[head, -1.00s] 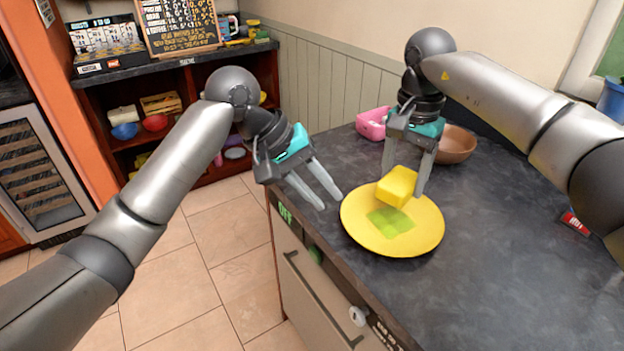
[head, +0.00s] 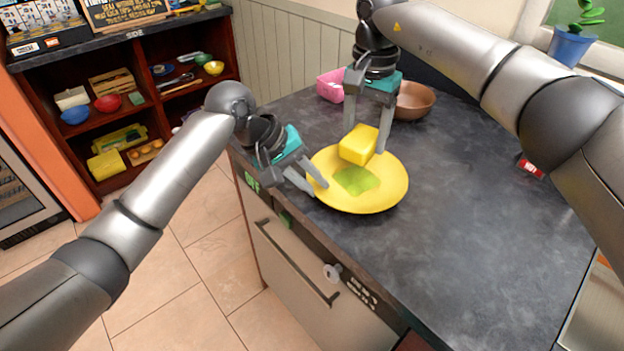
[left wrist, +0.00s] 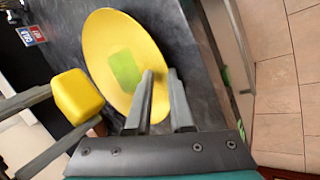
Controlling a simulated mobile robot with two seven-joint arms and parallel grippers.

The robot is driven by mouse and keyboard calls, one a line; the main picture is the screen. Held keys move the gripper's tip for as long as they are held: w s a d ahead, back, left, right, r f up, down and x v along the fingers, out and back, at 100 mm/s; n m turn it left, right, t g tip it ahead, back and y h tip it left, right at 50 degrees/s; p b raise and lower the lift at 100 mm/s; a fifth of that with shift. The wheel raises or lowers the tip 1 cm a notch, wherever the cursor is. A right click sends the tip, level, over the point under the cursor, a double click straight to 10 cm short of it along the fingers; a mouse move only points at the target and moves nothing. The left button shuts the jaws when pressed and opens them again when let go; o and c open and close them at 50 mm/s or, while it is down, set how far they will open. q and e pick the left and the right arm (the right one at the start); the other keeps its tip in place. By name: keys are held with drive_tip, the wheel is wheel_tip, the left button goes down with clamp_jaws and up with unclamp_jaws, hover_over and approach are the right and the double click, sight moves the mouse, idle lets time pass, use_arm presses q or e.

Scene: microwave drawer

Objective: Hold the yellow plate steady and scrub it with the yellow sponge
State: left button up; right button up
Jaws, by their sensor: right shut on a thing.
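The yellow plate (head: 385,190) lies on the dark countertop near its front left edge, with a green patch (head: 357,180) on its middle. It also shows in the left wrist view (left wrist: 103,45). My right gripper (head: 367,140) is shut on the yellow sponge (head: 359,146), at the plate's far side; I cannot tell whether the sponge touches the plate. The sponge also shows in the left wrist view (left wrist: 78,96). My left gripper (head: 318,190) is at the plate's left rim, its fingers apart, one over the plate and one outside the rim.
A brown bowl (head: 414,100) and a pink container (head: 331,86) stand behind the plate. A red packet (head: 531,168) lies to the right. The countertop (head: 470,230) right of the plate is clear. A drawer front with a handle (head: 295,262) is below the counter edge.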

use_arm(q)
clamp_jaws()
drive_tip(key=shift+o, duration=2.3)
unclamp_jaws()
clamp_jaws()
